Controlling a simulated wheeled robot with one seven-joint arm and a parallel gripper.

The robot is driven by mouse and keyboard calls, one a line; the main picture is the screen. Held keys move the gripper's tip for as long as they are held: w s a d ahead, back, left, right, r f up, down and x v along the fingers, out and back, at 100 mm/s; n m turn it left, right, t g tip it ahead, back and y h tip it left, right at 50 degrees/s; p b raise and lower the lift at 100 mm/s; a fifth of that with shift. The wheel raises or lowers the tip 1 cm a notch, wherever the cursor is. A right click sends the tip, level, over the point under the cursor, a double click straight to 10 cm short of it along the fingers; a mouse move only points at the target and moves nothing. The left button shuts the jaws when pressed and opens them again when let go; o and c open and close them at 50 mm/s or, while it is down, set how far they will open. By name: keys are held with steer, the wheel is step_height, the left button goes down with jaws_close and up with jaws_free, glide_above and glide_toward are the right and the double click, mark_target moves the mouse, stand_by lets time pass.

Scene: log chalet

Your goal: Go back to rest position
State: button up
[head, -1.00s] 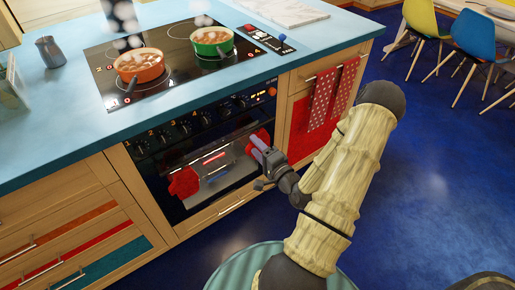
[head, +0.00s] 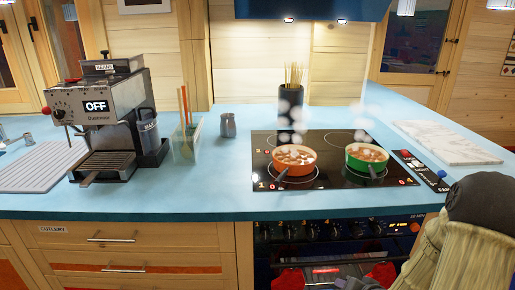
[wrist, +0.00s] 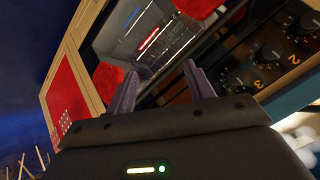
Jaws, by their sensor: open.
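My gripper (wrist: 163,92) shows in the wrist view with its two grey fingers apart and nothing between them. It is in front of the oven (wrist: 150,35), whose front and knobs fill the upper part of that view. In the head view my arm is at the lower right, in front of the oven (head: 330,232), and my gripper is mostly below the frame's lower edge. Red oven mitts (head: 384,272) show at the oven front, and also in the wrist view (wrist: 108,76).
An orange pot (head: 308,168) and a green pot (head: 377,163) steam on the black hob (head: 264,150). A coffee machine (head: 98,112), a metal jug (head: 228,126) and a marble board (head: 450,143) stand on the blue counter (head: 220,190).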

steer(key=s+a+r+n+g+h, duration=0.2)
steer(key=s+a+r+n+g, duration=0.4)
steer(key=s+a+r, duration=0.5)
step_height(320, 180, up, 20)
steer(key=p, duration=2.1)
steer(key=shift+s+r, duration=0.15)
steer(key=shift+r, duration=0.1)
steer(key=shift+c, duration=0.4)
steer(key=shift+c, duration=1.4)
steer(key=shift+a, duration=0.15)
